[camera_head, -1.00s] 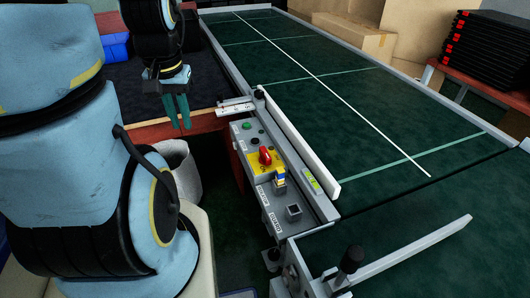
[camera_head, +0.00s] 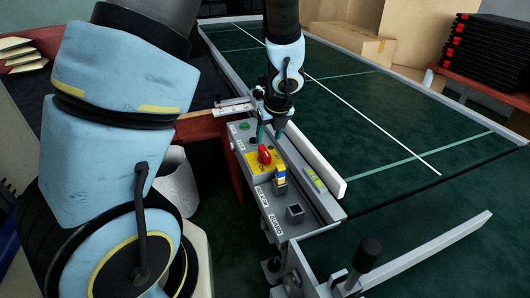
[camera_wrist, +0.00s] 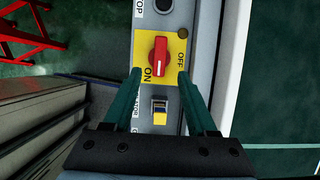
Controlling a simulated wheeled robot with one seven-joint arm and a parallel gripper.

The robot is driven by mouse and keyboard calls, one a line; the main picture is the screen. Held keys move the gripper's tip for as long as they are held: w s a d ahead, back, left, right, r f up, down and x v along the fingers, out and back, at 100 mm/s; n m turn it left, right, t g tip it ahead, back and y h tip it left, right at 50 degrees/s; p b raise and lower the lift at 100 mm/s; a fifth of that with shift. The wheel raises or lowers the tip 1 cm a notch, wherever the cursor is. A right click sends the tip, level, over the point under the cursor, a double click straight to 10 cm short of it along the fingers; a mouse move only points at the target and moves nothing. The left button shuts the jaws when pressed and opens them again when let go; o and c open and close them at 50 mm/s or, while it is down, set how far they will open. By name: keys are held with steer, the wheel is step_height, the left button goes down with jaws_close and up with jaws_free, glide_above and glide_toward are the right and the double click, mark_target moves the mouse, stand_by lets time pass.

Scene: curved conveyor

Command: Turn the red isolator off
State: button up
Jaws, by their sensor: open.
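The red isolator (camera_head: 264,154) is a rotary handle on a yellow plate (camera_head: 254,167) on the grey control panel. In the wrist view the red isolator (camera_wrist: 159,56) stands lengthwise along the panel, with "ON" printed at the lower left of the plate and "OFF" at the right. My gripper (camera_head: 270,137) is above the panel by the isolator in the head view. In the wrist view my gripper (camera_wrist: 158,75) is open, its two green fingers apart on either side of the isolator's lower end. I cannot tell how high the fingertips are above it.
A blue and yellow key-like piece (camera_head: 279,174) and a square grey button (camera_head: 295,210) sit farther along the panel. A green button (camera_head: 243,126) is at its far end. A white rail (camera_head: 310,165) borders the conveyor (camera_head: 400,130) to the right.

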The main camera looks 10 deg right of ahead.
mark_target(265, 151)
steer(key=b+x, duration=0.1)
steer(key=x, duration=0.7)
steer(key=shift+f+b, duration=0.1)
steer(key=shift+b, duration=0.2)
jaws_close()
